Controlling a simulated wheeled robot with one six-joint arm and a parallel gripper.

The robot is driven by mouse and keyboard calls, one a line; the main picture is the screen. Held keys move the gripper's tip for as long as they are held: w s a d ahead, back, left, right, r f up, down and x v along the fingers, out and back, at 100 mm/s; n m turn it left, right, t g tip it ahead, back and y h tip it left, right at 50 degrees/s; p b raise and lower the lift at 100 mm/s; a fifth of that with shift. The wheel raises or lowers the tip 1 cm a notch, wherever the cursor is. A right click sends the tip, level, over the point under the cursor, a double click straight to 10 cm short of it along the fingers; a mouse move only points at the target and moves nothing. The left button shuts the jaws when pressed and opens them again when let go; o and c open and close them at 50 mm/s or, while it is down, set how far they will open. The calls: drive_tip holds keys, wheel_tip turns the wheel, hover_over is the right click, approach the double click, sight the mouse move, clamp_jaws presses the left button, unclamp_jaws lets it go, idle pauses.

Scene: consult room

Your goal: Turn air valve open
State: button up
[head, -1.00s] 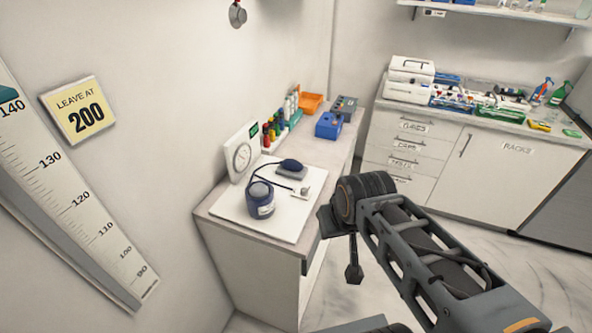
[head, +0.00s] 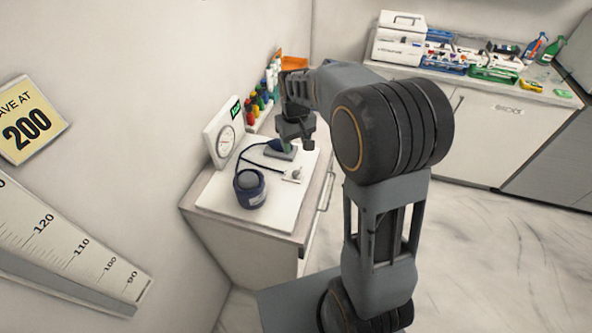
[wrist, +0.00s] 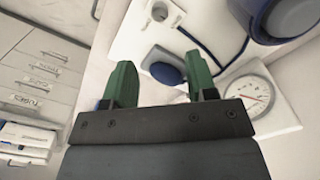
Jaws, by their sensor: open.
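The air valve, a small pale knob on a small plate, sits at the right of the white board in the head view (head: 296,174). It shows at the top of the wrist view (wrist: 164,12). A dark tube runs towards it from the blue bulb (wrist: 166,70). My gripper (head: 287,147) is over the back of the board near the bulb's grey base. In the wrist view my gripper (wrist: 158,62) has two green fingers spread apart with nothing held; the bulb shows between and beyond them. The valve is outside the fingers, and my gripper partly hides the bulb in the head view.
A dark blue cuff roll (head: 250,190) stands on the white board (head: 225,192). A white dial gauge (head: 222,132) stands by the wall, also in the wrist view (wrist: 262,98). Coloured bottles (head: 262,98) and an orange bin (head: 293,60) are behind. The floor right of the counter is clear.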

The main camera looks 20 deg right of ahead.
sight(296, 173)
wheel_tip(296, 173, down, 12)
drive_tip(key=shift+f+p, duration=0.25)
drive_tip(key=shift+p, duration=0.55)
drive_tip(key=c, duration=0.9)
